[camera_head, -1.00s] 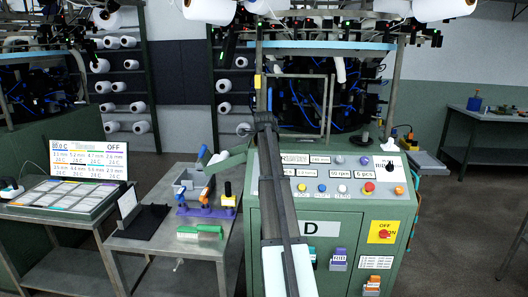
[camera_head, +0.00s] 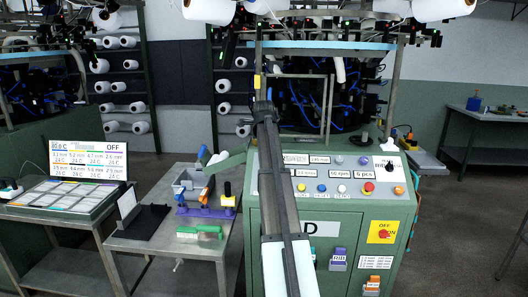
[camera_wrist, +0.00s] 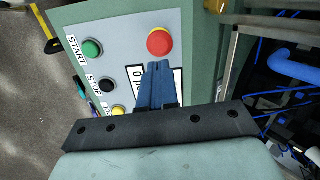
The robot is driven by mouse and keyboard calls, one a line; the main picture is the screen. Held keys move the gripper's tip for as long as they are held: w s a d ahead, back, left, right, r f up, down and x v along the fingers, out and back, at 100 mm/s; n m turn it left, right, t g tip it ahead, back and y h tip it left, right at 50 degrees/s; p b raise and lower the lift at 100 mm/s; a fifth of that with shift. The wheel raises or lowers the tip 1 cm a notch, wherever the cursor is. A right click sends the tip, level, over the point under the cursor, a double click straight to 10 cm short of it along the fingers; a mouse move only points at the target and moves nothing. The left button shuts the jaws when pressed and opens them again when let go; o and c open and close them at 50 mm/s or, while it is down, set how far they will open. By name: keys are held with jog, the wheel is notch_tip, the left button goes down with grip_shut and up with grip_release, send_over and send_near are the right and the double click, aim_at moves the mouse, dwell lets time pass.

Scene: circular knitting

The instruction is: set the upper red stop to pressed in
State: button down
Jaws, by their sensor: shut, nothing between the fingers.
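In the wrist view a round red stop button (camera_wrist: 159,41) with a yellow edge sits on a pale grey panel (camera_wrist: 122,30). I cannot tell whether it is pressed in. My gripper (camera_wrist: 160,66) shows in the wrist view as two blue fingers shut together and empty. Their tips are just below the red button in the picture; I cannot tell whether they touch it. The fingers partly hide a white label (camera_wrist: 138,76). In the head view my gripper and this button cannot be made out behind my arm.
Beside it in the wrist view are green (camera_wrist: 92,48), black (camera_wrist: 107,86) and yellow (camera_wrist: 118,110) buttons. Blue cables (camera_wrist: 290,70) lie at the right. In the head view another red stop (camera_head: 369,187) is on the sloped console, and a red knob (camera_head: 384,233) is on the yellow plate below.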

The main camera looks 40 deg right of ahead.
jog(key=v, duration=0.7)
jog(key=shift+a+r, duration=0.2)
jog(key=shift+r, duration=0.2)
jog(key=shift+s, duration=0.1)
